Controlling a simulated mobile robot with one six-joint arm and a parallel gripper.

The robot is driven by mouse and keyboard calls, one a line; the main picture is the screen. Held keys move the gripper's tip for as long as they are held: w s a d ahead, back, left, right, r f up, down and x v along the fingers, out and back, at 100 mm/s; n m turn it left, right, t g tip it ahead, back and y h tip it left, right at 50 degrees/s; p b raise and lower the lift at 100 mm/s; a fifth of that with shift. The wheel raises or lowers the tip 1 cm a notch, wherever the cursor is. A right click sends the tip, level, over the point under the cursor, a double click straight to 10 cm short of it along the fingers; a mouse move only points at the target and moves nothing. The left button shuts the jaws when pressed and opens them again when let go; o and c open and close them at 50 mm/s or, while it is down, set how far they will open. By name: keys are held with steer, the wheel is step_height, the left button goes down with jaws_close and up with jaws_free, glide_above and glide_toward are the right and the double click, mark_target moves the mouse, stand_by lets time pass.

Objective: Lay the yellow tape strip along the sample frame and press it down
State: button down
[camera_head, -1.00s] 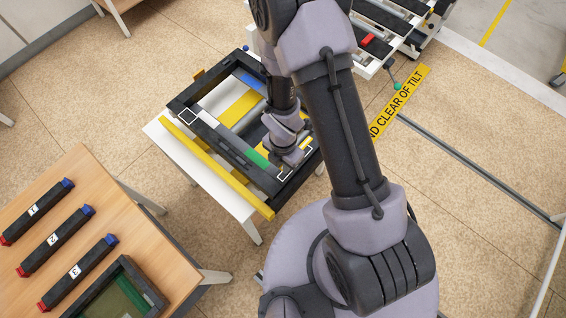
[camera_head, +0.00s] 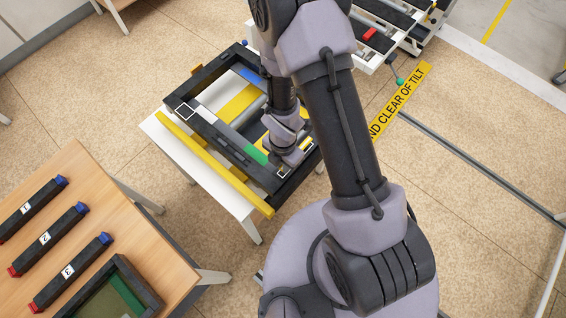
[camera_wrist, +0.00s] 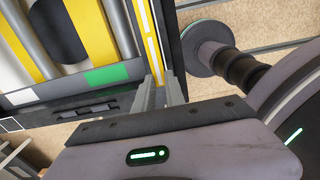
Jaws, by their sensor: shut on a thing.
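The sample frame (camera_head: 196,128) is a dark rectangular frame on a white table, with yellow bands and grey rollers inside. One side of it carries white and green patches and white corner marks. My gripper (camera_wrist: 160,88) is at the frame's right-hand corner in the head view, where my wrist hides most of the fingers.
A yellow rail (camera_head: 210,160) runs along the near side of the white table (camera_head: 222,195). A wooden table (camera_head: 120,195) at lower left holds several numbered dark bars and a dark tray (camera_head: 150,292). A conveyor with a red block (camera_head: 370,34) stands behind my arm. Speckled floor lies between.

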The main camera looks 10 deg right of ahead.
steer(key=shift+f, duration=0.1)
steer(key=shift+f+b, duration=1.1)
steer(key=shift+b, duration=0.05)
steer(key=shift+f+b, duration=0.5)
steer(key=shift+b, duration=0.05)
steer(key=shift+r, duration=0.1)
steer(key=c, duration=1.3)
jaws_free()
step_height(320, 180, up, 17)
steer(key=p, duration=1.7)
steer(key=shift+r+p, duration=0.2)
steer(key=shift+p, duration=0.15)
